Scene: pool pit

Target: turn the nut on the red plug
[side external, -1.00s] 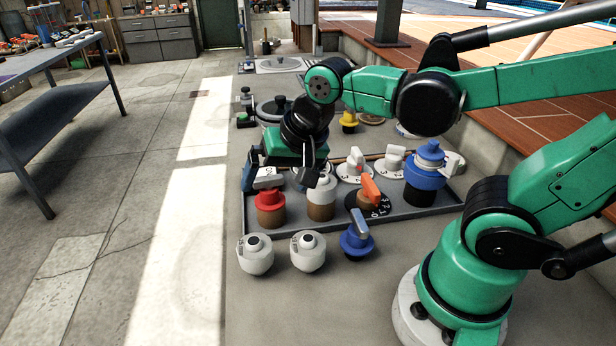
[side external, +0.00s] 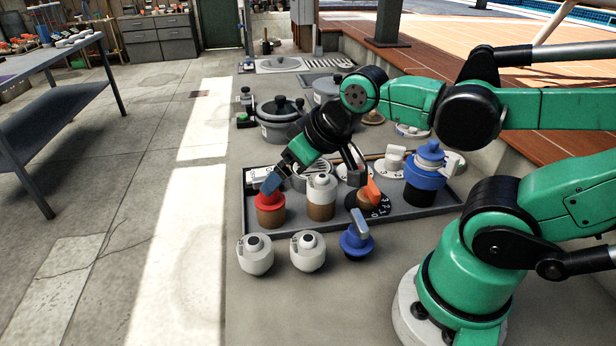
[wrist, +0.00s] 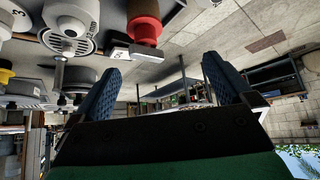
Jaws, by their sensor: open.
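The red plug (side external: 270,198) stands upright at the front left of the grey tray, its red top over a brown base. In the wrist view the red plug (wrist: 145,22) hangs upside down at the top, beyond and above the fingertips. The wrist view shows both blue pads of my gripper (wrist: 162,68) wide apart.
A white-topped brown plug (side external: 321,204) stands just right of the red one. An orange-handled valve (side external: 372,192) and a blue valve (side external: 426,180) are farther right on the tray (side external: 410,219).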

